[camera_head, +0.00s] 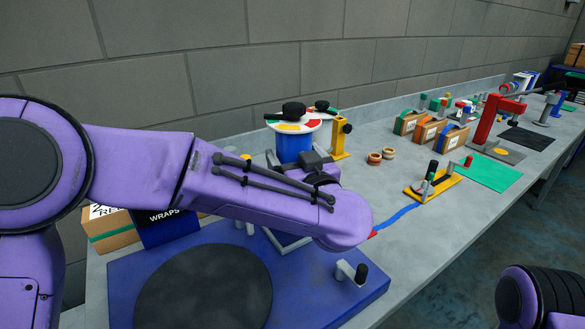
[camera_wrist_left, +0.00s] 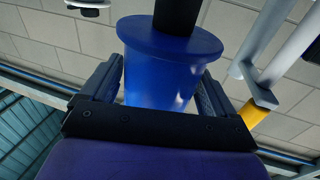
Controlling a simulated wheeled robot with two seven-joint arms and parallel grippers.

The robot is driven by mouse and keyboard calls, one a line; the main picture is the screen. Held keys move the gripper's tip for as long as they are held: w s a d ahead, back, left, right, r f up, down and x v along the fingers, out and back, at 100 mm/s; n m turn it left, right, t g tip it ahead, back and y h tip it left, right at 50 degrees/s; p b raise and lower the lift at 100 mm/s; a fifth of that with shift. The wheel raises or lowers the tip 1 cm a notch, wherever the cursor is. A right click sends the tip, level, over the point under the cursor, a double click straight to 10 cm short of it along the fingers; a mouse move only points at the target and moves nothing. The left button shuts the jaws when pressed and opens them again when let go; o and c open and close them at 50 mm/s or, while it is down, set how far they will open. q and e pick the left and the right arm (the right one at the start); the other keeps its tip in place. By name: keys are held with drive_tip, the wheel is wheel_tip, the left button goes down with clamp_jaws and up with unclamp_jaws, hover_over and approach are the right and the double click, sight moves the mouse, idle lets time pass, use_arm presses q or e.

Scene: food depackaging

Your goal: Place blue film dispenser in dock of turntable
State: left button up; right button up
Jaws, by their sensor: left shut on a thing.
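The blue film dispenser (camera_wrist_left: 160,75) sits between the two dark fingers of my left gripper (camera_wrist_left: 158,98) in the left wrist view. It has a round body, a wider blue rim and a black part above. In the head view my left gripper (camera_head: 296,161) is partly hidden by my forearm, and the blue body (camera_head: 294,146) shows at its fingers. The turntable (camera_head: 205,285) is a dark disc on a blue base in front, below my left arm. The arm covers part of the base, so I cannot see its dock clearly. My right gripper is not in view.
A yellow stand (camera_head: 340,137) is close to the right of the left gripper. A crank (camera_head: 351,271) rises at the base's right side. A wraps box (camera_head: 166,228) stands at left. A yellow tool plate (camera_head: 433,186) and small boxes (camera_head: 411,122) are farther right.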

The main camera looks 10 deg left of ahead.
use_arm(q)
drive_tip(key=shift+a+f, duration=0.15)
drive_tip(key=shift+a, duration=0.1)
drive_tip(key=f, duration=0.1)
drive_tip(key=f+p, duration=0.1)
drive_tip(key=f, duration=0.1)
drive_tip(key=shift+w+a+f+p, duration=0.15)
drive_tip(key=shift+w+f+p, duration=0.15)
drive_tip(key=shift+w+f, duration=0.1)
drive_tip(key=shift+f, duration=0.1)
drive_tip(key=shift+s, duration=0.25)
drive_tip(key=o, duration=1.2)
drive_tip(key=shift+c, duration=0.2)
drive_tip(key=b+v, duration=0.3)
drive_tip(key=v, duration=0.9)
